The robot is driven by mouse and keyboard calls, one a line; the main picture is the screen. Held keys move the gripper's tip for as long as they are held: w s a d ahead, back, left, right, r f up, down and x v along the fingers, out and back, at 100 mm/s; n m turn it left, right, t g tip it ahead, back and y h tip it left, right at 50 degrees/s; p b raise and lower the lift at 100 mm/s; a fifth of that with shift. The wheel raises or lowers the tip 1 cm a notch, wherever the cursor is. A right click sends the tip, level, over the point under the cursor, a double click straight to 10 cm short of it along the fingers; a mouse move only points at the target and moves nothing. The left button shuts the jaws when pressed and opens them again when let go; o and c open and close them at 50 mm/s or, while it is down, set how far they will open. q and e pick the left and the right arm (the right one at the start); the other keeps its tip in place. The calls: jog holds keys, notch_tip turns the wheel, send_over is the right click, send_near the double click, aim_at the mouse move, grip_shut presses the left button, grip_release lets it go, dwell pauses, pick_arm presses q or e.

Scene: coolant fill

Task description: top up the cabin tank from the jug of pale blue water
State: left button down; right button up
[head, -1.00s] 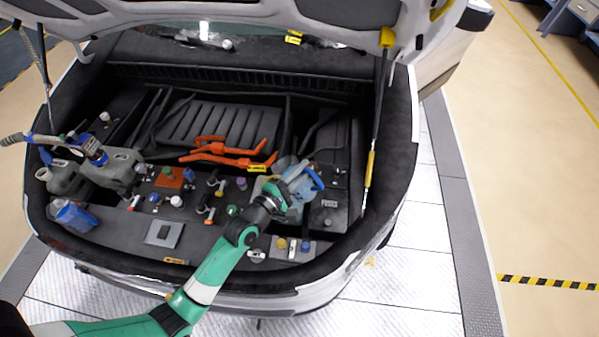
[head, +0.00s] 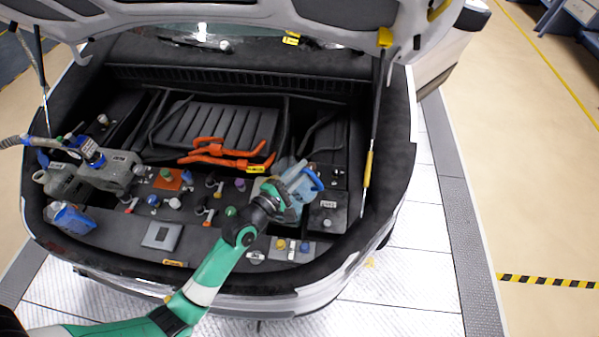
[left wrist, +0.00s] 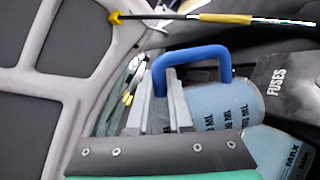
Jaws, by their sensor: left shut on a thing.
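My left gripper (head: 275,199) is shut on the jug at the right half of the open trunk bay. The jug (head: 291,173) is clear, with a blue handle (head: 312,178). In the left wrist view, the gripper's grey fingers (left wrist: 172,105) are at the blue handle (left wrist: 192,55), and the jug's body (left wrist: 222,104) shows pale blue with ML markings. The jug appears tilted. A pale blue tank (left wrist: 285,150) marked MAX shows just below it, partly cut off. I cannot read whether it is the cabin tank. The jug's mouth and any stream are unclear. My right gripper is not in view.
A fuse box (head: 328,218) stands right of the jug. A yellow-and-black strut (head: 370,165) rises at the right edge. Orange cables (head: 225,155) lie behind. Grey containers (head: 112,172), a hose and a blue-topped container (head: 70,217) sit at left. Several coloured caps crowd the deck.

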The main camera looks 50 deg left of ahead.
pick_arm(q)
jog(key=shift+s+a+n+t+b, duration=0.15)
jog(key=shift+a+n+t+b, duration=0.25)
jog(key=shift+n+b, duration=0.55)
dwell(2.5)
jog(key=shift+s+a+f+n+b, duration=0.2)
jog(key=shift+a+n+b, duration=0.25)
jog(key=shift+n+b, duration=0.3)
jog(key=shift+s+a+f+n+b, duration=0.2)
jog(key=shift+a+n+b, duration=0.25)
jog(key=shift+n, duration=0.35)
dwell(3.0)
